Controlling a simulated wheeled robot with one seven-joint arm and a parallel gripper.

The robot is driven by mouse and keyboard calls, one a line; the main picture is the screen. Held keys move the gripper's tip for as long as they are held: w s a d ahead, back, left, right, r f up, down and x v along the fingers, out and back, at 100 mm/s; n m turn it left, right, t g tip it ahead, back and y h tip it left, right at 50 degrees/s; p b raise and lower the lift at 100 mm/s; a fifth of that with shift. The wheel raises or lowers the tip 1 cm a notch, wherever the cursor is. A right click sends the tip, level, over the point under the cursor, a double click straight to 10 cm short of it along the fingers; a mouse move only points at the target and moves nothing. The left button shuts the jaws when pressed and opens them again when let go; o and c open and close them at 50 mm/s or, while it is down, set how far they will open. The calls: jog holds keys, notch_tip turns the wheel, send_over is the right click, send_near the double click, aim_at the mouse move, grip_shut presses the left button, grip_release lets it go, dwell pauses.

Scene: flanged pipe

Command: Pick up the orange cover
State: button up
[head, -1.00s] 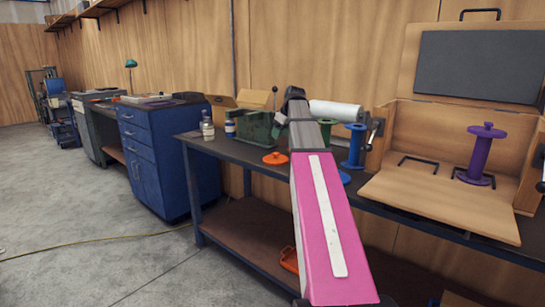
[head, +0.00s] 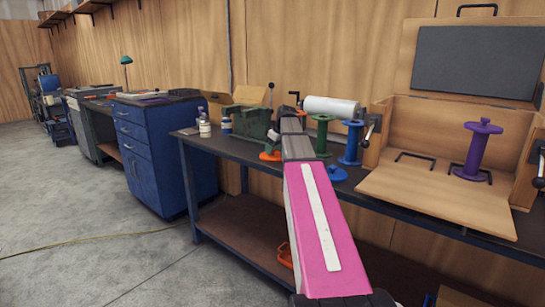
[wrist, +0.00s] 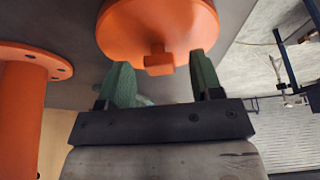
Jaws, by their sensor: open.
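The orange cover (head: 270,156) is a flat disc lying on the dark workbench (head: 225,147), just left of my arm in the head view. In the wrist view the cover (wrist: 155,25) fills the top middle, and its small knob points toward my gripper. My gripper (wrist: 160,68) is open, with its two green fingers on either side of the line to the knob. The knob appears near the fingertips, but I cannot tell whether it is between them. My arm hides most of the gripper in the head view.
An orange flanged pipe (wrist: 28,105) stands close on the left in the wrist view. A green spool (head: 322,135), blue spool (head: 352,142) and blue cover (head: 337,174) are right of my arm. A purple spool (head: 478,150) stands on a wooden board. Bottles (head: 204,124) are at left.

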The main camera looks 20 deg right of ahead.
jog(key=shift+w+a+f, duration=0.1)
jog(key=shift+w+f, duration=0.05)
jog(key=shift+f, duration=0.3)
jog(key=c, duration=1)
jog(key=shift+r, duration=0.1)
